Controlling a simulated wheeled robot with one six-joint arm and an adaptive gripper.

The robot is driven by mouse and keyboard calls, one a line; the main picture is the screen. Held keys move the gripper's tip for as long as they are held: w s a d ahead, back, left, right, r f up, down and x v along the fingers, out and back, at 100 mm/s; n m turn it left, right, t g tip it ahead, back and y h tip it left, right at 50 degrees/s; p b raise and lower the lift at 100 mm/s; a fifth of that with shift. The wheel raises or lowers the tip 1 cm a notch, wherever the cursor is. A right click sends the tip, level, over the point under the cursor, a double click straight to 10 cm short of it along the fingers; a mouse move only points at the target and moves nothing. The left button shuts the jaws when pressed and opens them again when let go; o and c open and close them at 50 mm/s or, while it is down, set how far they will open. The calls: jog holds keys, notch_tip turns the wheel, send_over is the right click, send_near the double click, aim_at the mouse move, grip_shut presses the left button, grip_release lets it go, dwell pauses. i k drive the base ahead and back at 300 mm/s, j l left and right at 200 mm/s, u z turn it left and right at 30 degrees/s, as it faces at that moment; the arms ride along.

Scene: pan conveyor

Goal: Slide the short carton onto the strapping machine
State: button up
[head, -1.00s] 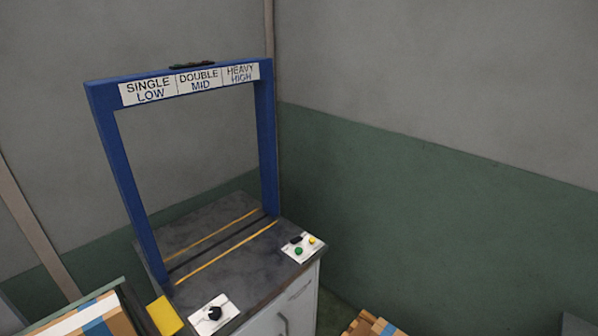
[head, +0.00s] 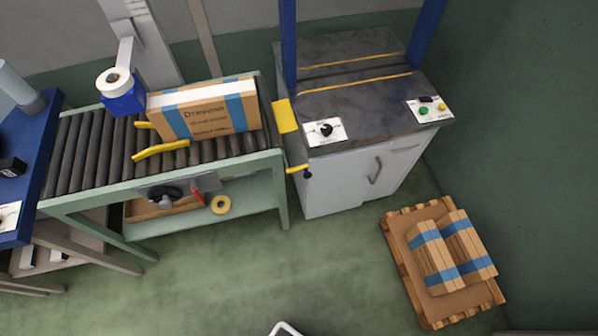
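A brown carton (head: 205,118) with blue tape stands on the roller conveyor (head: 70,150), near its right end. Printing shows on its front, too small to read fully. The strapping machine (head: 345,105) stands to the right, with a dark top, two yellow lines and a blue arch whose upper part is out of frame. A yellow plate (head: 286,115) lies between the conveyor's end and the machine. Yellow guides (head: 160,149) sit on the rollers at the carton's left. My gripper is not in view.
A black knob panel (head: 325,131) and a button panel (head: 428,109) sit on the machine's front edge. A pallet (head: 400,222) with taped cartons lies on the floor at right. A blue tape dispenser (head: 122,98) overhangs the conveyor.

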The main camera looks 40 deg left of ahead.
aim_at(196, 113)
jog(key=u, duration=1.55)
